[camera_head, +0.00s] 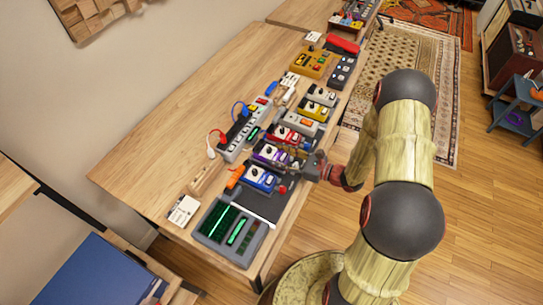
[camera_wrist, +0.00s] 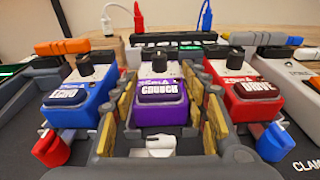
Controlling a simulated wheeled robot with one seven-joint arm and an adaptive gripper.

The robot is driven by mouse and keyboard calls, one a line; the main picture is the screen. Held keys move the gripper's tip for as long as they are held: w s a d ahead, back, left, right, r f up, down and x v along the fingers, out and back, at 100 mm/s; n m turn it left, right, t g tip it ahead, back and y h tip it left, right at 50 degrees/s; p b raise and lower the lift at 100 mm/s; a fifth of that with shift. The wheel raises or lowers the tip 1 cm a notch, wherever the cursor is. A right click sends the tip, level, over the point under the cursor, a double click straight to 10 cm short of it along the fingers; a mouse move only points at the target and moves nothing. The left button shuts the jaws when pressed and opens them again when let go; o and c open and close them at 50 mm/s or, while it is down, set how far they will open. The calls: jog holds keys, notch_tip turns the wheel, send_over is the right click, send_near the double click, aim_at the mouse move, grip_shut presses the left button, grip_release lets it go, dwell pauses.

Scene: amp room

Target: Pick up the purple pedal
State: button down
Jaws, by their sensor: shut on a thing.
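In the head view my gripper (camera_head: 300,163) reaches in from the right. The pedal's lower front is partly hidden by the gripper. I cannot tell whether the pedal is clear of the board.
A blue pedal (camera_wrist: 80,96) and a red pedal (camera_wrist: 250,95) stand close on either side. A grey device with green displays (camera_head: 228,230) stands at the near end. The table (camera_head: 165,130) is clear at left.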

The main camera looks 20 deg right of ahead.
aim_at(279, 156)
jog(key=shift+r, duration=0.1)
jog(key=shift+r, duration=0.45)
notch_tip(279, 156, up, 2)
jog(key=shift+r+p, duration=0.1)
jog(key=shift+p, duration=0.4)
jog(key=s+d+r+p, duration=0.3)
jog(key=d+r, duration=0.6)
jog(key=d, duration=0.4)
jog(key=shift+s+d+r+p, duration=0.25)
jog(key=shift+r+p, duration=0.05)
jog(key=shift+p, duration=0.05)
